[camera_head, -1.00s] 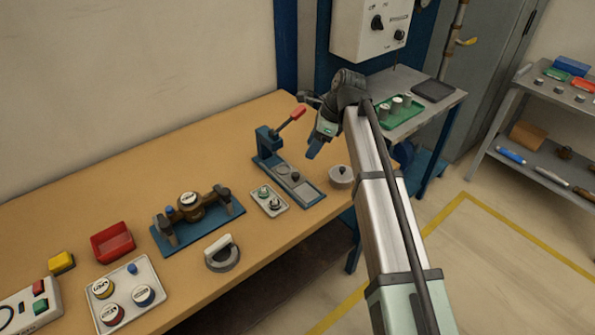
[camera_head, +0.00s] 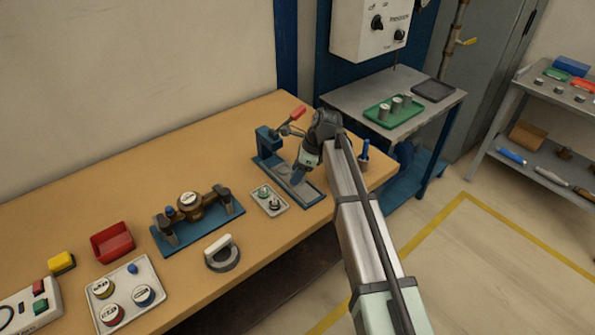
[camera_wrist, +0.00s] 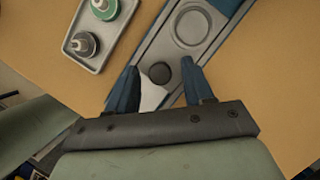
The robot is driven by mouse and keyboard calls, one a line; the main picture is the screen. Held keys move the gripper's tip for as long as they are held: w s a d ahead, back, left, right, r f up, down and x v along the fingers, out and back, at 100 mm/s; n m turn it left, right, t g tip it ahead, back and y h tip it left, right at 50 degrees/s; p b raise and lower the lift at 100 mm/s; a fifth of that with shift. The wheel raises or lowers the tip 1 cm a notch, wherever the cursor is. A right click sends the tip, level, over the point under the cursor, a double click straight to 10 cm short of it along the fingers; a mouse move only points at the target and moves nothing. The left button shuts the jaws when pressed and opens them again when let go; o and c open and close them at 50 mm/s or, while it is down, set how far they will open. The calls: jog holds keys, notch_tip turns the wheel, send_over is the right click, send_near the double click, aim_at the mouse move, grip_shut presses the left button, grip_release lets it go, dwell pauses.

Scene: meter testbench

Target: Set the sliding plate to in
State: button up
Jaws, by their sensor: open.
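The sliding plate (camera_wrist: 178,45) is a light grey strip in the blue press fixture (camera_head: 268,148). It has a round recess and a dark round knob (camera_wrist: 159,73). In the head view the fixture stands near the right end of the bench, with its lever raised and its red handle (camera_head: 298,112) pointing up to the right. My gripper (camera_head: 296,180) is low over the plate's near part. In the wrist view the dark knob shows between the blue fingertips of my open gripper (camera_wrist: 165,80). I cannot tell whether either finger touches it. My gripper hides part of the plate in the head view.
A small tray (camera_head: 270,203) with connectors lies just left of the fixture. A blue-handled item (camera_head: 364,150) stands to the right, beside my arm. A grey-and-white handle (camera_head: 222,253) and a blue clamp fixture (camera_head: 226,215) are farther left. Bare bench lies behind them.

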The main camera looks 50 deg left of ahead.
grip_shut()
dwell(0.4)
